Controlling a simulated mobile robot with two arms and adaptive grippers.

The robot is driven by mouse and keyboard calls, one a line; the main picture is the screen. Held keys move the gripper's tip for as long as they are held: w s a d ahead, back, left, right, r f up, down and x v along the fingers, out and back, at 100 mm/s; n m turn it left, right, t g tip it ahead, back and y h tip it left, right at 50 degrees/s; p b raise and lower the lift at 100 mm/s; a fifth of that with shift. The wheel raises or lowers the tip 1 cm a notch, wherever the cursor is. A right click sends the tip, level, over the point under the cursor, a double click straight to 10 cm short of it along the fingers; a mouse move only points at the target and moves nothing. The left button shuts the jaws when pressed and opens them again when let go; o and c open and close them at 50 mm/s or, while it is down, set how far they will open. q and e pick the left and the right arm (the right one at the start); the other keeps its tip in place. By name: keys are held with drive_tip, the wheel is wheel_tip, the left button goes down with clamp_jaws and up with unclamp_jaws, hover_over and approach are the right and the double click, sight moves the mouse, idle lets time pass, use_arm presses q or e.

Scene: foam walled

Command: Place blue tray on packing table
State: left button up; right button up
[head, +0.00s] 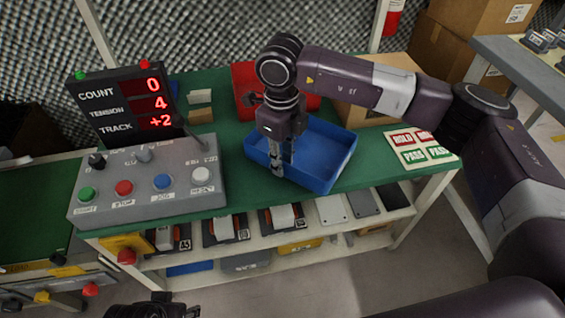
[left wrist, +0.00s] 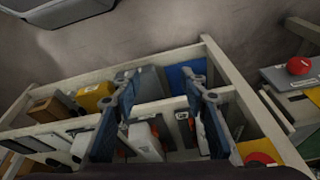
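The blue tray (head: 335,160) is at the right part of the green packing table (head: 235,215), near its front edge. Its inside looks empty. My right gripper (head: 283,168) points down at the tray's near-left wall, one finger outside the wall and one inside, close together on the rim. I cannot tell whether the tray's bottom fully touches the table. My left gripper (left wrist: 160,100) is open and empty, its fingers wide apart in the left wrist view, above the table's lower shelf. In the head view only a part of it shows at the bottom edge.
A grey control box (head: 150,190) with buttons and a counter display (head: 125,105) stand left of the tray. A red bin (head: 245,80) and a cardboard box (head: 385,75) stand behind. A HOLD/PASS card (head: 422,147) lies to the right. The lower shelf (head: 270,258) holds several items.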

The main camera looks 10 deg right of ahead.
use_arm(q)
drive_tip(key=x, duration=0.2)
drive_tip(key=s+p+x, duration=0.1)
drive_tip(key=x, duration=0.1)
drive_tip(key=shift+w+f, duration=0.1)
drive_tip(key=shift+f, duration=0.4)
use_arm(e)
wheel_tip(320, 180, up, 10)
drive_tip(key=shift+r, duration=0.25)
use_arm(q)
drive_tip(key=shift+o, duration=0.3)
use_arm(e)
drive_tip(key=shift+s+a, duration=0.1)
drive_tip(key=shift+a, duration=0.05)
idle(1.0)
